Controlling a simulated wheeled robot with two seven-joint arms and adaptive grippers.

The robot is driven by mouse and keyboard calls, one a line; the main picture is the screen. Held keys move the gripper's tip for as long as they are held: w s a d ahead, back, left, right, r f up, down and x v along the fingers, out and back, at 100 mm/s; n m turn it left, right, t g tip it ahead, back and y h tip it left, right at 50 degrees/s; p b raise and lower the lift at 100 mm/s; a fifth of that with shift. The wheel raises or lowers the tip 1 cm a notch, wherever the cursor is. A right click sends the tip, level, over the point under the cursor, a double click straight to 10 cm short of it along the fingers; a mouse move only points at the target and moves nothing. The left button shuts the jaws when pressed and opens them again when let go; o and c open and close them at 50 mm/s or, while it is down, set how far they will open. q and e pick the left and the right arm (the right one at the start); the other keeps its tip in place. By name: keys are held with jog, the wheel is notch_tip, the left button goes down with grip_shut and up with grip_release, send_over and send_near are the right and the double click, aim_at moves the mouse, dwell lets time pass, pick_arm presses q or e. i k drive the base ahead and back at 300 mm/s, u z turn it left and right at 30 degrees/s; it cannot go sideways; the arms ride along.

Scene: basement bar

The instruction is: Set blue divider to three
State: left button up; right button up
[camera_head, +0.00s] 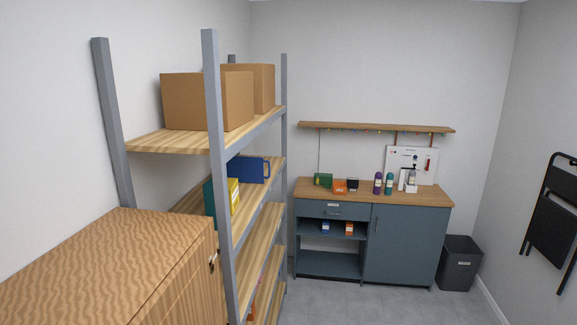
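A dark blue panel-like thing (248,169) stands on the middle shelf of the tall shelving unit at centre left. It may be the blue divider, but I cannot tell for sure. A loop or edge shows at its right end. Its lower left is hidden behind a yellow box (234,196) and a teal box (209,200). I see no readable number or marking on it. Neither of my grippers is in view.
A wooden cabinet (120,265) fills the near left, before the grey-posted shelving (213,130). Cardboard boxes (190,100) sit on its upper shelf. A blue-grey counter (405,245) with small items stands at the back. A bin (460,265) and folded chair (556,225) are right.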

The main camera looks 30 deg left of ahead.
aim_at(251, 169)
jog(key=z, duration=0.05)
jog(key=i, duration=1.65)
jog(key=u, duration=0.9)
jog(key=i, duration=0.95)
jog(key=u, duration=1.05)
